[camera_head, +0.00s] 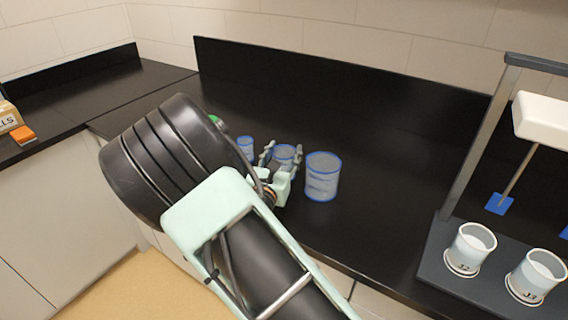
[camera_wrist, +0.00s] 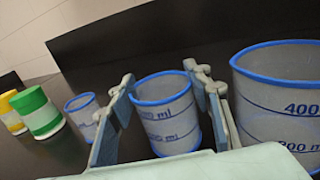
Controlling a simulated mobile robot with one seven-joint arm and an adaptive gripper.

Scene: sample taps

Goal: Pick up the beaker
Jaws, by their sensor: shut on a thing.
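Three clear beakers with blue rims stand in a row on the black counter. My gripper (camera_head: 283,158) is shut on the middle beaker (camera_head: 285,151), one finger on each side of it. In the wrist view this beaker (camera_wrist: 170,122) is upright between the fingers, with a blue volume mark on its wall. I cannot tell whether its base touches the counter. The larger beaker (camera_head: 322,177) is close on the right; it also shows in the wrist view (camera_wrist: 280,100). The smallest beaker (camera_head: 245,146) is on the left, partly behind my arm.
A stirrer stand (camera_head: 465,165) with two white labelled jars (camera_head: 470,248) (camera_head: 535,276) is at the right. Green (camera_wrist: 40,112) and yellow (camera_wrist: 10,112) containers are at the left in the wrist view. A black backsplash (camera_head: 400,110) runs behind the counter.

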